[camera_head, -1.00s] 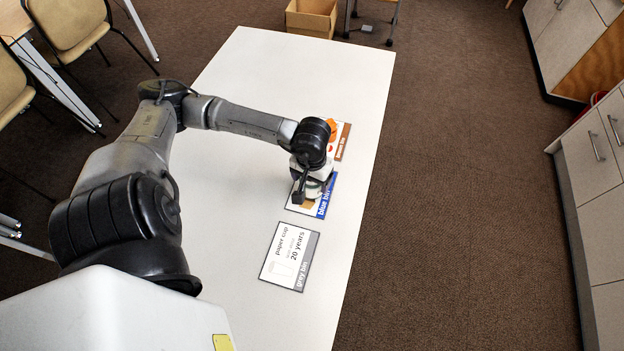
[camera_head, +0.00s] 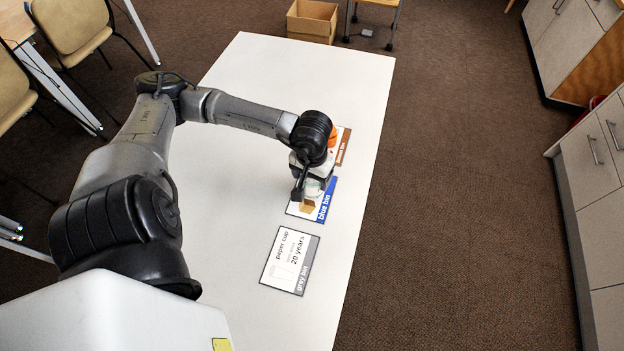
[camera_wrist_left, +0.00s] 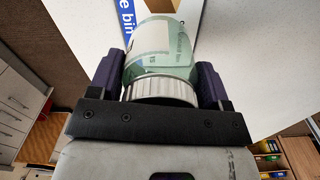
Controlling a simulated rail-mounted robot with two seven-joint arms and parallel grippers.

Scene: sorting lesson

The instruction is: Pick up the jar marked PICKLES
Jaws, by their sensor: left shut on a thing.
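A glass jar with a greenish body, a pale label and a white ridged lid fills the middle of the left wrist view (camera_wrist_left: 158,58). The word PICKLES cannot be read on the part of the label that shows. My left gripper (camera_wrist_left: 158,80) has its two dark fingers on either side of the jar, shut on it near the lid. In the head view the left gripper (camera_head: 313,181) points down over the blue bin card (camera_head: 326,205), and the wrist hides most of the jar. My right gripper is in neither view.
The grey bin card (camera_head: 290,260) lies nearer on the white table (camera_head: 250,80). A brown card (camera_head: 343,147) with an orange thing (camera_head: 333,137) lies beyond the wrist, partly hidden. The table's left and far parts are clear. An open cardboard box (camera_head: 312,22) stands beyond the far edge.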

